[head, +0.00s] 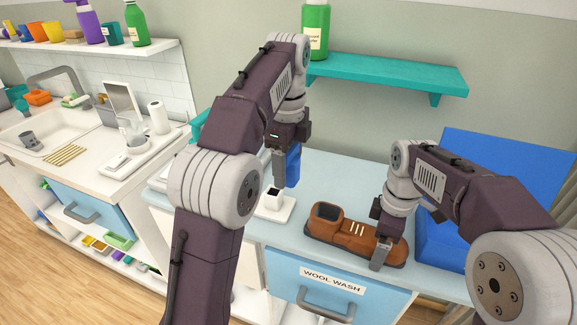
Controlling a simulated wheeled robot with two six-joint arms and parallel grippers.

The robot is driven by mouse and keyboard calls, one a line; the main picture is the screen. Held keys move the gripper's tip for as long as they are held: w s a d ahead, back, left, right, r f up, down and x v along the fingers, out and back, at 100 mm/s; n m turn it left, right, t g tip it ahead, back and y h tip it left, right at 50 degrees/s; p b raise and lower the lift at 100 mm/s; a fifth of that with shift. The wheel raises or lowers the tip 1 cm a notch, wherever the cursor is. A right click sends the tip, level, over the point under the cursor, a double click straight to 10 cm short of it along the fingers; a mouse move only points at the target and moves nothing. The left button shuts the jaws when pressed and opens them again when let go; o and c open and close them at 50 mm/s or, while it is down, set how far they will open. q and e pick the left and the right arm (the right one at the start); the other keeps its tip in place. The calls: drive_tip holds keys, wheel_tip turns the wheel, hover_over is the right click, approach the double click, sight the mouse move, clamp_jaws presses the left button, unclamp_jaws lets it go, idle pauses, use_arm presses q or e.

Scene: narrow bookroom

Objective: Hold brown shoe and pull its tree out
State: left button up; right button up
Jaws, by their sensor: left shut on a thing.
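The brown shoe (345,232) lies on the light blue worktop with its toe to the right. Its ankle opening (327,211) looks dark, and no tree can be made out in it. My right gripper (380,252) is at the toe, with one finger in front of the shoe. Its other finger is hidden, so its grip is unclear. My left gripper (279,168) points down, left of and above the shoe, over a small white stand (285,213). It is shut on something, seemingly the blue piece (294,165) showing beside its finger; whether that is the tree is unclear.
A blue bin (440,240) stands right of the shoe. A teal shelf (390,73) with a green bottle (316,30) hangs above. A drawer labelled wool wash (335,283) is below the worktop's front edge. A sink counter (85,145) is at left.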

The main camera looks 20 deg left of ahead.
wheel_tip(320, 180, up, 12)
idle(0.5)
